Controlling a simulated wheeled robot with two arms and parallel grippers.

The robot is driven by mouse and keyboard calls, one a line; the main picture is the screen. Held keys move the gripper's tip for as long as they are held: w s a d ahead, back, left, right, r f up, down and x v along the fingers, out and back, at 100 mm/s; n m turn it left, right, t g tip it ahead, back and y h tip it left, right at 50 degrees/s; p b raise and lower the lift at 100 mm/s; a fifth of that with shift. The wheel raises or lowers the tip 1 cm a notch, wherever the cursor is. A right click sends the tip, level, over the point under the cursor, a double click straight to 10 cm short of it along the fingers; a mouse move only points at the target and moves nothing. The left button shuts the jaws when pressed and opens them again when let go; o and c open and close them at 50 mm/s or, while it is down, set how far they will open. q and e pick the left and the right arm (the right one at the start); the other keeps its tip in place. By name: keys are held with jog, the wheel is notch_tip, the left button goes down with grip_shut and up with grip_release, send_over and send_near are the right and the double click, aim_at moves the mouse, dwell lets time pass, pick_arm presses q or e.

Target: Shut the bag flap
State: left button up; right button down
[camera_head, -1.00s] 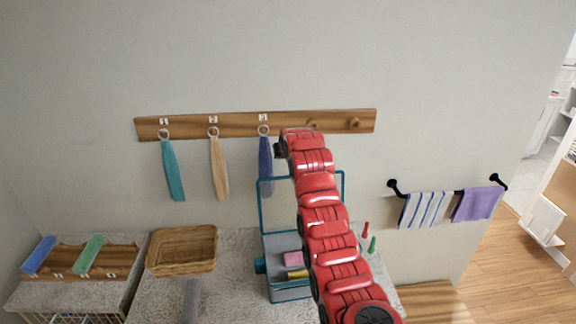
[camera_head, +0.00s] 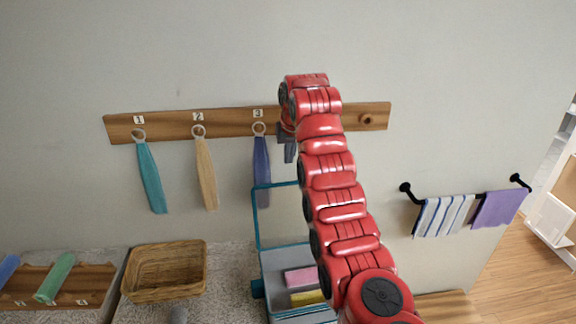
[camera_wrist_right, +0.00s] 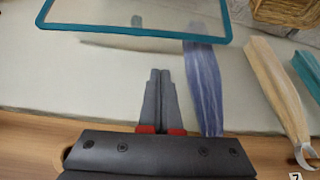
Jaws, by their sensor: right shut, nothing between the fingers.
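The bag (camera_head: 262,268) is a clear box with teal edges on the counter, partly hidden behind my right arm. Its flap, a clear panel with a teal rim (camera_head: 256,222), stands up open at the wall side. In the right wrist view the flap's teal rim (camera_wrist_right: 130,31) crosses the top. My right gripper (camera_head: 289,158) points down near the wall board, above the flap's top edge. In the right wrist view its fingers (camera_wrist_right: 160,72) are together and empty, with a visible gap to the rim. My left gripper is not in view.
Pink (camera_head: 300,277) and yellow (camera_head: 307,298) blocks lie in the bag. A blue towel (camera_head: 262,165) hangs close beside my right gripper from the wooden board (camera_head: 170,125). A wicker basket (camera_head: 165,271) stands left of the bag. A towel bar (camera_head: 408,190) is at right.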

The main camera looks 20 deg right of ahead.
notch_tip(320, 180, down, 7)
jog(key=p, duration=0.7)
dwell(0.5)
jog(key=shift+f, duration=0.15)
